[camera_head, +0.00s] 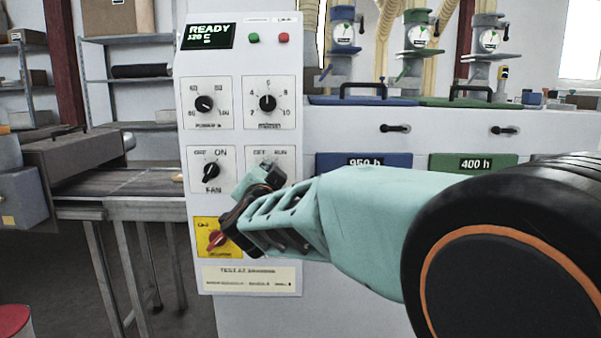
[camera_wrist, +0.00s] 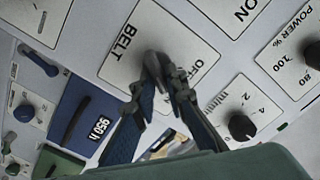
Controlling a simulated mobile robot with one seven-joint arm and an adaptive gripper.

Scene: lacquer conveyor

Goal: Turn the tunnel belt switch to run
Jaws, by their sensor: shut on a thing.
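The belt switch plate (camera_wrist: 135,40) is white, with BELT printed at one end and OFF partly showing at the other in the wrist view. In the head view its top edge reads OFF RUN (camera_head: 270,152), and my gripper covers most of the plate. My gripper (camera_wrist: 160,75) is shut on the switch's knob in the middle of this plate. It also shows in the head view (camera_head: 262,180), against the panel. The fingers hide most of the knob, so I cannot tell which label it points to.
The fan switch (camera_head: 211,172) is just left of my gripper, with a red switch on a yellow plate (camera_head: 216,238) below it. Two dials, power (camera_head: 205,104) and minutes (camera_head: 267,102), sit above. A READY display (camera_head: 208,36) tops the panel. A conveyor (camera_head: 120,182) stands left.

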